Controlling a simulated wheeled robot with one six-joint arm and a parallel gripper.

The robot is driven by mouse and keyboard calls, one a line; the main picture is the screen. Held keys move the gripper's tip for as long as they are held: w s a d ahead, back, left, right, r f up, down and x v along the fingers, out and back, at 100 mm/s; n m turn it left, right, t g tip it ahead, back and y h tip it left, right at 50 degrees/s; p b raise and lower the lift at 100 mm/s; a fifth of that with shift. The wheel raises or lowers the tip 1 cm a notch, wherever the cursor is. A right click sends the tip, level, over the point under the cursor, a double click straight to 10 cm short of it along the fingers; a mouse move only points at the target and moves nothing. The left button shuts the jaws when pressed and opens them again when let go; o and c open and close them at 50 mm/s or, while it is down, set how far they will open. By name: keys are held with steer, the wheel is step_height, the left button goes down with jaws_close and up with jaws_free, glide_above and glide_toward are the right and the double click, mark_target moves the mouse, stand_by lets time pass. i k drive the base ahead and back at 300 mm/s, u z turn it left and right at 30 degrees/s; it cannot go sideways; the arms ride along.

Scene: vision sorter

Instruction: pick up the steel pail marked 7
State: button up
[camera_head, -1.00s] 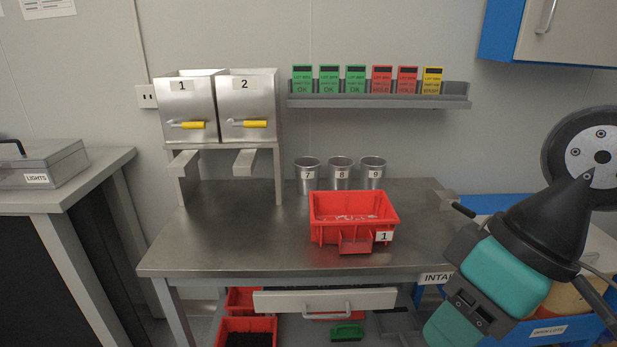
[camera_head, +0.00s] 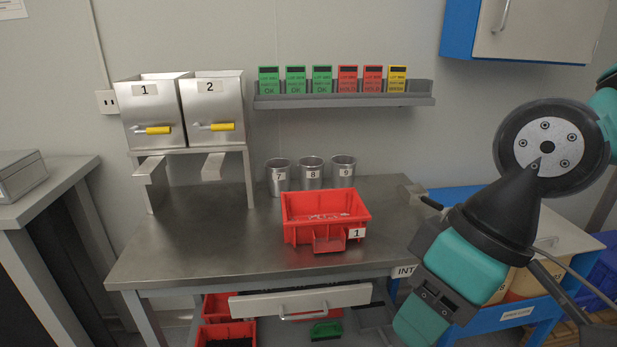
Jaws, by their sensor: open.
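The steel pail marked 7 (camera_head: 278,177) stands upright at the back of the steel bench, leftmost of three alike in a row. The pail marked 8 (camera_head: 311,173) is close on its right, and the pail marked 9 (camera_head: 343,170) is beyond that. My gripper (camera_head: 428,275), with its black and teal body, is at the lower right, in front of the bench's right end. It is open, and I see nothing held. It is well to the right of pail 7 and nearer to me. Its fingertips are hard to make out.
A red bin marked 1 (camera_head: 300,236) stands on the bench in front of the pails. Two steel hoppers (camera_head: 212,112) on a stand are to the left. A shelf of lot cards (camera_head: 345,101) hangs above the pails. The bench's front left (camera_head: 170,257) is clear.

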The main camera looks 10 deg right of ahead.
mark_target(279, 170)
steer(key=z, duration=0.25)
steer(key=i, duration=1.3)
steer(key=u, duration=0.85)
